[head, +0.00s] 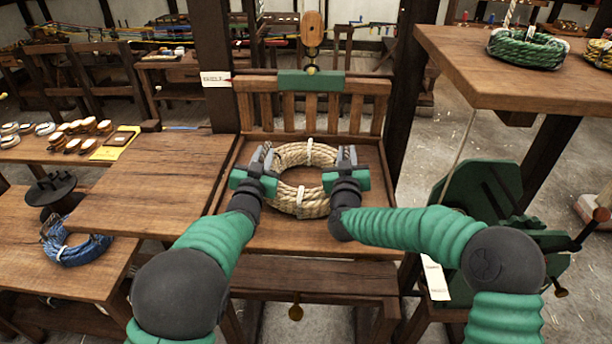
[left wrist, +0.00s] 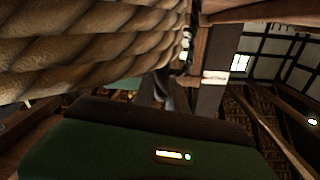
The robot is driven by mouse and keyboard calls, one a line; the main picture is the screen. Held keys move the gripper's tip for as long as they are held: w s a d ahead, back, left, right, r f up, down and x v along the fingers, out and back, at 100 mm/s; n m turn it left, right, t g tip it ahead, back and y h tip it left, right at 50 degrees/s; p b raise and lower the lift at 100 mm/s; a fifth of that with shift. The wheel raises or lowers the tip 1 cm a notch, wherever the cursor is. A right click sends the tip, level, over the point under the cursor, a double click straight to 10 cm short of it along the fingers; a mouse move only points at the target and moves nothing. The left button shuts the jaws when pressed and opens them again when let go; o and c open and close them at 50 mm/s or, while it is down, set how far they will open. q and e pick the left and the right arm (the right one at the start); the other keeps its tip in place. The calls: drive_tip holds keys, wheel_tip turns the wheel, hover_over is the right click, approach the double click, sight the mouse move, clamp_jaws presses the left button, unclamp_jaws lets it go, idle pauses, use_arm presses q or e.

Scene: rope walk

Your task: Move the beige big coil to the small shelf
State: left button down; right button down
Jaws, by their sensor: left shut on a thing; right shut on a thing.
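The beige big coil (head: 312,206), a thick rope ring with white ties, is at the wooden tray seat (head: 270,236) in the middle of the head view. My left gripper (head: 264,160) is shut on the coil's left side. My right gripper (head: 346,160) is shut on its right side. The jaws hide parts of the rope at both sides. In the left wrist view, the coil's strands (left wrist: 90,45) fill the upper left, close above the green gripper body. I cannot tell whether the coil touches the seat. No shelf is clearly identifiable as the small shelf.
A slatted back (head: 365,108) and dark posts stand behind the coil. A bare wooden table (head: 150,190) is at the left, with a blue coil (head: 80,250) on a lower surface. A higher table (head: 470,70) at the right holds a green coil (head: 528,48).

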use_arm(q)
drive_tip(key=shift+f, duration=0.35)
use_arm(e)
drive_tip(key=shift+d+r, duration=0.1)
drive_tip(key=shift+r, duration=0.1)
